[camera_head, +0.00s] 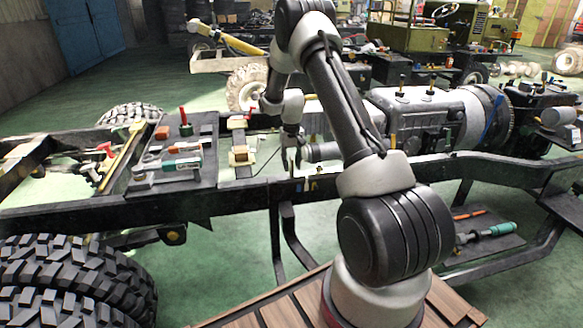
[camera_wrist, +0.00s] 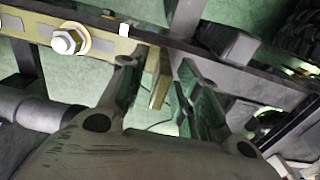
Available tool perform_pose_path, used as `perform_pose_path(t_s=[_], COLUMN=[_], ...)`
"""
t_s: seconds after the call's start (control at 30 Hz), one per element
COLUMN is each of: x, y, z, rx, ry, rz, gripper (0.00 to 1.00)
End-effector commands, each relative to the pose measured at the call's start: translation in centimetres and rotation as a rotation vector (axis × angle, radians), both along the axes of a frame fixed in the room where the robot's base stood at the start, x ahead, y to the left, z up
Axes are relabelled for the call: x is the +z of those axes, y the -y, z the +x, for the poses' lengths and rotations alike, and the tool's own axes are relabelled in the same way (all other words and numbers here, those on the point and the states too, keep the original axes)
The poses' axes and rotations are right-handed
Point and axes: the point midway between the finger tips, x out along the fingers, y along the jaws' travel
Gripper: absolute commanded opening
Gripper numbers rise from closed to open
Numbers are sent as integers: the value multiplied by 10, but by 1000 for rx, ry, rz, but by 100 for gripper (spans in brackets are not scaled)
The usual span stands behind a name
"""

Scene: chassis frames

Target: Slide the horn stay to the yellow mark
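The likely horn stay is a dull brass-coloured strip (camera_wrist: 156,82) below the dark rail in the wrist view. My gripper (camera_wrist: 158,72) is open, with one finger on each side of this strip and gaps visible between. Whether either finger touches it, I cannot tell. A flat brass-coloured piece (camera_wrist: 97,48) with a large bolt lies along the rail to the left; I cannot tell whether it joins the strip. I cannot clearly pick out the yellow mark.
The black chassis rail (camera_head: 240,190) runs across the front. A tool board (camera_head: 205,150) lies on it at left, and a grey gearbox (camera_head: 415,115) sits at right. Large tyres (camera_head: 75,285) stand at front left. A lower shelf (camera_head: 480,245) holds tools.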

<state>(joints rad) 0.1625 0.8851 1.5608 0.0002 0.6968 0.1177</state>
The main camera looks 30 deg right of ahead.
Motion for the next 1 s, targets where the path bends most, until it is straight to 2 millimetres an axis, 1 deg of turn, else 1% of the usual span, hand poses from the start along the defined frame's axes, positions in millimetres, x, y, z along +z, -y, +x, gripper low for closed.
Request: perform_pose_path(t_s=[0.03,0.1,0.2,0.47,0.57,0.63,0.67,0.9,1.0], x=[-7,-15,-20,-22,-22,-22,-22,-22,-22], y=[0,0,0,0,0,0,0,1,9], z=[0,0,0,0,0,0,0,0,-2], rx=[0,0,0,0,0,0,0,0,-2], ry=[0,0,1,2,1,1,1,1,1], rz=[0,0,0,-1,0,0,0,0,0], gripper=[32,32,32,32,16,3,0,0,0])
